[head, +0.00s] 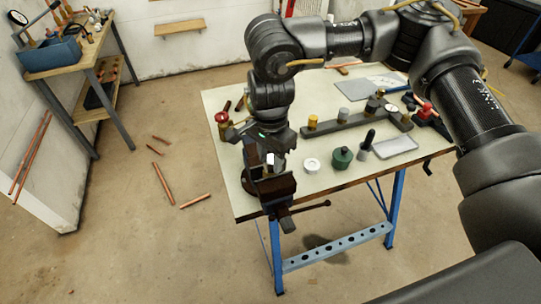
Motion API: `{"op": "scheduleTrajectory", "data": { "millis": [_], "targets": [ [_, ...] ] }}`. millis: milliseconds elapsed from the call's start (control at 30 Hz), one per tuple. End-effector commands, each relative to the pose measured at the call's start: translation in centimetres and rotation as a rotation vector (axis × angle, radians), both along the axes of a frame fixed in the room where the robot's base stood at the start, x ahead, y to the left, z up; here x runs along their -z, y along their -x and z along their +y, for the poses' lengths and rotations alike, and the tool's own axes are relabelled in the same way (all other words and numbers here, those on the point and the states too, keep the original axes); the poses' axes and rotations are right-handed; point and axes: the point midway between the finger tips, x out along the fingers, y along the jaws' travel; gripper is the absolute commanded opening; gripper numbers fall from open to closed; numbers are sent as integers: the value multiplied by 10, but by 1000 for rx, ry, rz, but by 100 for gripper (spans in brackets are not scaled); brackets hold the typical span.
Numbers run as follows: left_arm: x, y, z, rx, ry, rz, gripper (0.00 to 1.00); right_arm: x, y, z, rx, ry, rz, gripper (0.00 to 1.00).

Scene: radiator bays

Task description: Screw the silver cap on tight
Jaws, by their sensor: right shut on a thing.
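My right gripper (269,157) points straight down over the dark vise (280,187) at the front left of the bench. It is shut on a small pale silvery piece (270,159), which looks like the silver cap. The piece is mostly hidden by the fingers. It is right above the vise jaws; whether it is seated on a part held there cannot be made out. My left gripper is not in view.
On the bench (240,190), a white ring (311,165), a green container (342,158) and a grey tray (395,147) stand right of the vise. A dark rack (350,124) with brass pieces lies behind. A red-topped brass piece (222,120) stands left.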

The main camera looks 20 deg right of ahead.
Motion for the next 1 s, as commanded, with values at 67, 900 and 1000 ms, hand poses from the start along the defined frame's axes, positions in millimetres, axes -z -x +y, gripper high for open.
{"op": "scheduleTrajectory", "data": {
  "millis": [67, 900, 1000],
  "targets": [
    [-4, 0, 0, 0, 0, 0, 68, -1, 0, 0, 136, 2, 1, 5],
    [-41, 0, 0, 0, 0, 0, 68, -2, 0, -1, 1653, 4, 1, 4],
    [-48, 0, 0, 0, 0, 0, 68, -2, 0, -1, 1835, 4, 2, 4]
  ]
}}
